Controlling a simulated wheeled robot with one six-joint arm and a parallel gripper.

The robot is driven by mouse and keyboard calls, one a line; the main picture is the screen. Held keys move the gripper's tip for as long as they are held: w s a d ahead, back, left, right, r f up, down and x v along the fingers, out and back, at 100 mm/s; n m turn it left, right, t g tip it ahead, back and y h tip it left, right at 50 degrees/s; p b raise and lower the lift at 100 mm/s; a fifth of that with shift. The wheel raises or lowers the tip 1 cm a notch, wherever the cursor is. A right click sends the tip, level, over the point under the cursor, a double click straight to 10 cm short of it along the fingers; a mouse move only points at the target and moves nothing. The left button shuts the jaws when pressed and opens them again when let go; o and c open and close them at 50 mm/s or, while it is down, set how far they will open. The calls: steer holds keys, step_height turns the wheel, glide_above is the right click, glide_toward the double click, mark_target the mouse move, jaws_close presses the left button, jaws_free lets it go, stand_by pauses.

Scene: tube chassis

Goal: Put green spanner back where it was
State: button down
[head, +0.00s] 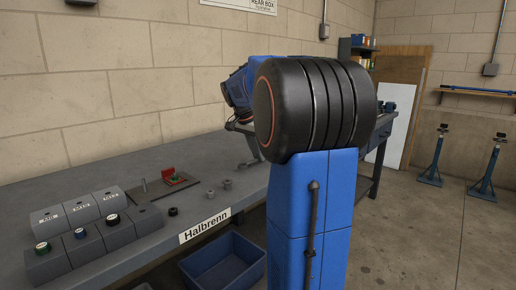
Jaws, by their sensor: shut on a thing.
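My arm, blue with a large black ribbed joint, fills the middle of the head view. My gripper (240,127) shows only in part, as grey pieces low at the left of the black joint, over the far part of the bench. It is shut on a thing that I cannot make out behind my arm. I cannot pick out a green spanner anywhere in view. The grey bench (222,167) runs along the wall, with a label reading "Halbrenn" on its front edge.
Grey blocks (82,209), some with coloured round tops, stand at the bench's near left. A red item (174,176) and several small dark cylinders (227,184) lie farther along. A blue bin (222,264) sits below. Blue stands (435,160) are at the right; the floor between is clear.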

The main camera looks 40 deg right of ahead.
steer(key=shift+f, duration=0.25)
steer(key=shift+f, duration=0.65)
stand_by(0.5)
steer(key=c, duration=1.6)
jaws_free()
steer(key=shift+r, duration=0.1)
steer(key=v, duration=1.7)
steer(key=shift+a, duration=0.15)
